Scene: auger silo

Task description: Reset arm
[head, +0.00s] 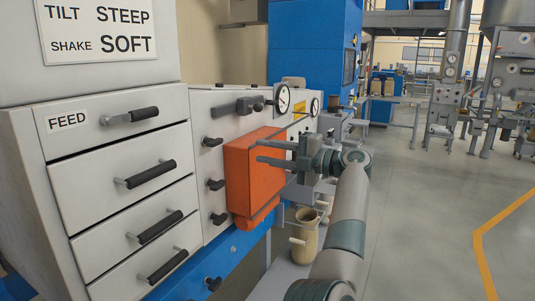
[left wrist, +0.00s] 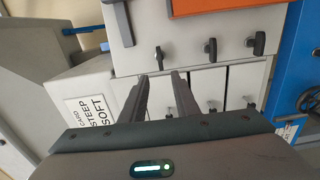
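I cannot tell whether the fingers touch the box.
A white cabinet with a FEED drawer (head: 118,118) and other handled drawers stands at the left. Gauges (head: 283,99) and knobs project from the panel. The grey floor (head: 430,220) at the right is clear.

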